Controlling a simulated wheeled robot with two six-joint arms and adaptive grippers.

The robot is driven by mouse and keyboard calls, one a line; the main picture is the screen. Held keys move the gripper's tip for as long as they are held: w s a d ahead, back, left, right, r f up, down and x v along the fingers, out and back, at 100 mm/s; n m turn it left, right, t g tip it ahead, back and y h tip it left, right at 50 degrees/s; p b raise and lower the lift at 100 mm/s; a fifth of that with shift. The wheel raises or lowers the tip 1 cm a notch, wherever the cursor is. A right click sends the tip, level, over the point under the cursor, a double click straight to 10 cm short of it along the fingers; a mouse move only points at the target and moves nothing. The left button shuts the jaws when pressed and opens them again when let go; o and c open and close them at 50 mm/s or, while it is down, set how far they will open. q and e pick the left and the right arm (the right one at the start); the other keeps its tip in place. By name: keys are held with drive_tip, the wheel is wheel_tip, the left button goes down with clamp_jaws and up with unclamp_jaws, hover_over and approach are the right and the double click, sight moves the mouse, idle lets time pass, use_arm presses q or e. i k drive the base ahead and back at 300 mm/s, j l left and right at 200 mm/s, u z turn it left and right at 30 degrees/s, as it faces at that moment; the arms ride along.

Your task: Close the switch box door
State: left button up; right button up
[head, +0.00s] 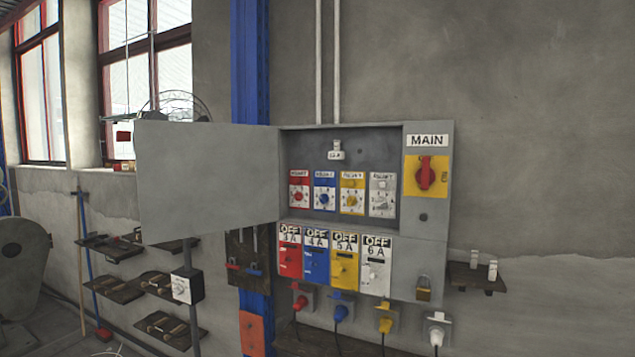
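The grey switch box (429,230) is fixed to the wall right of centre. Its door (208,178) stands wide open, swung out to the left of the upper opening. Inside the opening are several small panels with dials: red (299,188), blue (324,190), yellow (351,193) and white (382,195). A red rotary MAIN switch (426,175) on a yellow plate sits at the right of the box. Neither of my grippers shows in the head view.
Coloured OFF switches (344,260) and plugs (385,324) with cables sit below the opening. A blue column (250,60) stands behind the door. Small shelves (112,247) with tools are at left, a small shelf (477,278) at right. Right-hand wall is bare.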

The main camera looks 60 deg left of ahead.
sight(193, 179)
drive_tip(key=k+j, duration=0.1)
drive_tip(key=j, duration=0.35)
drive_tip(key=k+j+z, duration=0.1)
drive_tip(key=j, duration=0.35)
drive_tip(key=k+j, duration=0.1)
drive_tip(key=j, duration=0.3)
drive_tip(key=k+j, duration=0.1)
drive_tip(key=j, duration=0.35)
drive_tip(key=k+j+z, duration=0.1)
drive_tip(key=j, duration=0.3)
drive_tip(key=k+j, duration=0.1)
drive_tip(key=j, duration=0.35)
drive_tip(key=k+j, duration=0.15)
drive_tip(key=j, duration=0.25)
drive_tip(key=k+j, duration=0.1)
drive_tip(key=j, duration=0.35)
drive_tip(key=k+j, duration=0.1)
drive_tip(key=j, duration=0.35)
drive_tip(key=k+j, duration=0.15)
drive_tip(key=j, duration=0.25)
drive_tip(key=k+j, duration=0.1)
drive_tip(key=j, duration=0.35)
drive_tip(key=k+j, duration=0.15)
drive_tip(key=j, duration=0.3)
